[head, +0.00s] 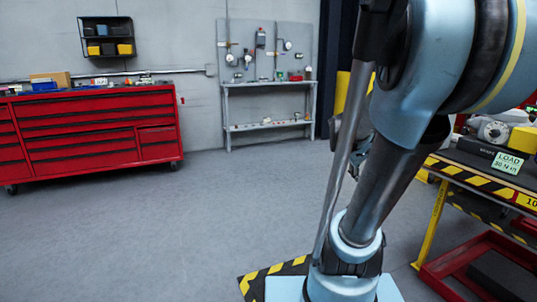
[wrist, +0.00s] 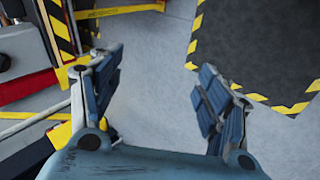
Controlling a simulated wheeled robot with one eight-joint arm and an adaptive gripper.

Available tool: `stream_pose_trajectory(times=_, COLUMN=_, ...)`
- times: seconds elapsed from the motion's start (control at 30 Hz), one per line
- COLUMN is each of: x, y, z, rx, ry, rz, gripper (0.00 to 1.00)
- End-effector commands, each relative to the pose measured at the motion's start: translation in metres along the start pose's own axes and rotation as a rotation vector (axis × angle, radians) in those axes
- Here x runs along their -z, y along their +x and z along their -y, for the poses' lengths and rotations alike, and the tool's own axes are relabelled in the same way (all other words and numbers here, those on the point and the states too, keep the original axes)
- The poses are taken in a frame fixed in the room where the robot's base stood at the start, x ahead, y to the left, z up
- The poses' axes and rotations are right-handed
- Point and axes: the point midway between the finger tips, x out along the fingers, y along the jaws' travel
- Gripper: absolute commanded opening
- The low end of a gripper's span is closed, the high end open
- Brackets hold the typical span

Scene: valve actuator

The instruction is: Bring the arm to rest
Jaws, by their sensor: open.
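My gripper (wrist: 160,88) shows in the wrist view with its two blue-grey fingers spread wide apart. Nothing is between them, and bare grey floor shows in the gap. In the head view my arm fills the right half, with light blue joints and a dark link sloping down to the bottom of the picture. My gripper cannot be made out in the head view.
A workbench (head: 478,180) with yellow-black edging stands at the right, close to my arm. A dark mat (wrist: 262,45) with a striped border lies on the floor. A red tool cabinet (head: 90,137) and a pegboard bench (head: 268,88) stand at the back. The left floor is clear.

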Motion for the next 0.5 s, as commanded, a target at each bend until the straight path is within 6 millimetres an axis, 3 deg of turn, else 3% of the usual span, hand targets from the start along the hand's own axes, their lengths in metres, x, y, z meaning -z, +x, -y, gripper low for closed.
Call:
stream_pose_trajectory(times=0.1, x=-0.020, y=-0.011, z=0.043, rx=0.112, ry=0.069, rz=-0.005, gripper=0.70)
stream_pose_trajectory(times=0.5, x=-0.081, y=-0.050, z=0.175, rx=0.484, ry=0.256, rz=0.039, gripper=0.70)
